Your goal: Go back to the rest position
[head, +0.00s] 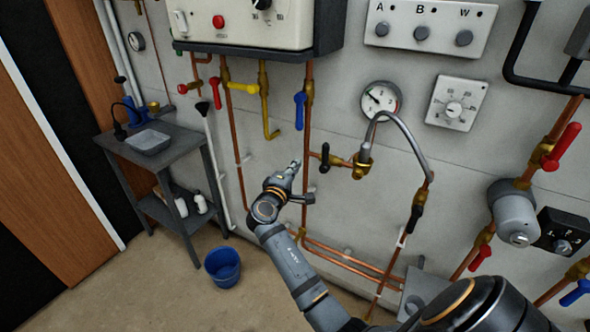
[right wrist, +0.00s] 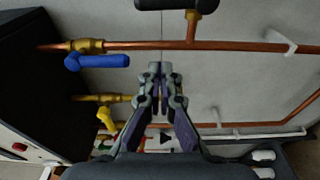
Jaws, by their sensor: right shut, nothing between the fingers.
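My right gripper (head: 294,166) is in front of the wall pipes in the head view, below the blue-handled valve (head: 300,110) and left of the black-handled valve (head: 325,157). In the right wrist view its fingers (right wrist: 160,68) are together, with nothing between them. It looks apart from the pipes and valves. The blue handle also shows in the right wrist view (right wrist: 97,61), left of the fingers. My left gripper is in neither view.
A boiler box (head: 245,25) hangs above. A yellow handle (head: 243,88) and a braided hose (head: 402,135) stick out from the wall. A grey trolley (head: 188,150) and a blue bucket (head: 222,267) stand at left. A round pump (head: 515,212) is at right. Floor is clear around the bucket.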

